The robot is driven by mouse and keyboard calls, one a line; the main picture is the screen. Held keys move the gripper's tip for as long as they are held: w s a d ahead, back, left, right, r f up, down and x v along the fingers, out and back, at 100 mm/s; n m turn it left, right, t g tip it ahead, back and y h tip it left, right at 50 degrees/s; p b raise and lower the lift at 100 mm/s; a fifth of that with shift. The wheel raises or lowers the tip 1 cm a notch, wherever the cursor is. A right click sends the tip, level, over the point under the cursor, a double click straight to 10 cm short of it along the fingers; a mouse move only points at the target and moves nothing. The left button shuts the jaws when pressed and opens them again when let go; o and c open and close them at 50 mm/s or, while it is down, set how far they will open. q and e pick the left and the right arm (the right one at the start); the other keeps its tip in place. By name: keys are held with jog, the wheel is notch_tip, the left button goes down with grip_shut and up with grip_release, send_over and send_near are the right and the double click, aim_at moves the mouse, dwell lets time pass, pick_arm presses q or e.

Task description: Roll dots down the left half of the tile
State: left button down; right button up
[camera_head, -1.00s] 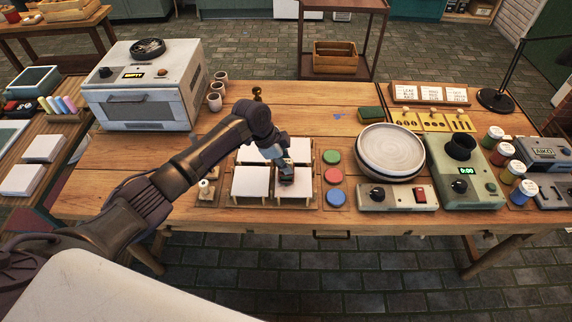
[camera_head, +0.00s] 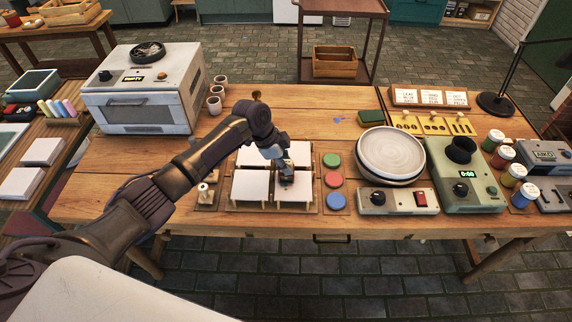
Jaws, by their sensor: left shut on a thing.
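Several white tiles sit in a wooden rack (camera_head: 234,208) on the table, in two rows. My left gripper (camera_head: 286,178) is over the inner edges of the front tiles, by the front right tile (camera_head: 293,193). The front left tile (camera_head: 251,186) lies just left of it and looks blank. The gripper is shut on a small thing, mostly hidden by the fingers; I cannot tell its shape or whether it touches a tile. No dots show on the tiles. My right gripper is not in view.
Red, green and blue pads (camera_head: 334,180) lie right of the rack. A small roller-like piece (camera_head: 206,192) stands left of it. A pottery wheel (camera_head: 391,152), a kiln (camera_head: 145,90) and a timer box (camera_head: 466,175) stand around. Bare table lies behind the rack.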

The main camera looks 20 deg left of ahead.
pick_arm(q)
jog(key=shift+w, duration=0.25)
notch_tip(320, 180, up, 7)
jog(key=p, duration=0.6)
dwell(0.4)
